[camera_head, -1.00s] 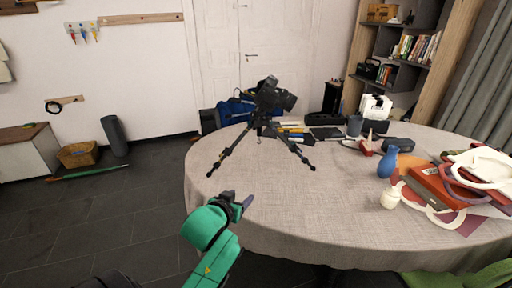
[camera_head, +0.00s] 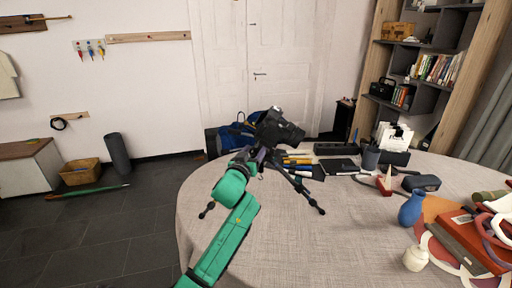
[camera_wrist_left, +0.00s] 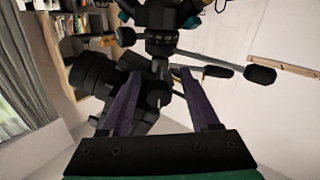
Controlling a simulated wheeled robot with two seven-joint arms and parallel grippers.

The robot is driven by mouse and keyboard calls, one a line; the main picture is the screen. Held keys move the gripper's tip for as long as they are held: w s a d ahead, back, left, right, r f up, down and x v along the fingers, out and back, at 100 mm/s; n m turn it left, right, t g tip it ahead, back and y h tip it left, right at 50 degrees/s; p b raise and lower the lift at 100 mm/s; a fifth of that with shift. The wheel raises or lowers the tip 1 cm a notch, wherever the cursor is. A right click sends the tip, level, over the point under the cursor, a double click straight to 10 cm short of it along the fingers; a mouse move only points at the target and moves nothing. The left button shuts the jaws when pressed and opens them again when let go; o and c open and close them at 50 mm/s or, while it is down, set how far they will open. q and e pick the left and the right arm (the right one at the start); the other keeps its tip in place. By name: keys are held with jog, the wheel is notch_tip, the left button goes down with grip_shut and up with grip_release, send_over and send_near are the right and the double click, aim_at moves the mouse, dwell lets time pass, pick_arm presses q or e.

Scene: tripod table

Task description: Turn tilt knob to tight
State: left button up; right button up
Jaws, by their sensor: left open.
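A black camera (camera_head: 279,127) sits on a tripod on the table; its splayed tripod legs (camera_head: 305,194) show beneath. My left gripper (camera_head: 251,158) is at the tripod head, just below the camera, partly hidden by its own arm. In the left wrist view the two purple fingers of my left gripper (camera_wrist_left: 158,76) are apart, with dark tripod-head parts between and beyond their tips. I cannot tell whether they touch. A black handle (camera_wrist_left: 260,74) sticks out right of the fingers, and another black knob-like end (camera_wrist_left: 126,36) is at left. Which one is the tilt knob is unclear. My right gripper is out of view.
The round cloth-covered table (camera_head: 300,240) is clear at its front. Behind the tripod lie tools and a dark case (camera_head: 338,166). A blue vase (camera_head: 411,208), a white bottle (camera_head: 415,258) and a red box (camera_head: 465,240) stand at the right.

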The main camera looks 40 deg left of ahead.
pick_arm(q)
jog(key=shift+w+a+r, duration=0.2)
jog(key=shift+w, duration=0.45)
jog(key=shift+c, duration=0.9)
grip_shut()
jog(key=shift+f, duration=0.1)
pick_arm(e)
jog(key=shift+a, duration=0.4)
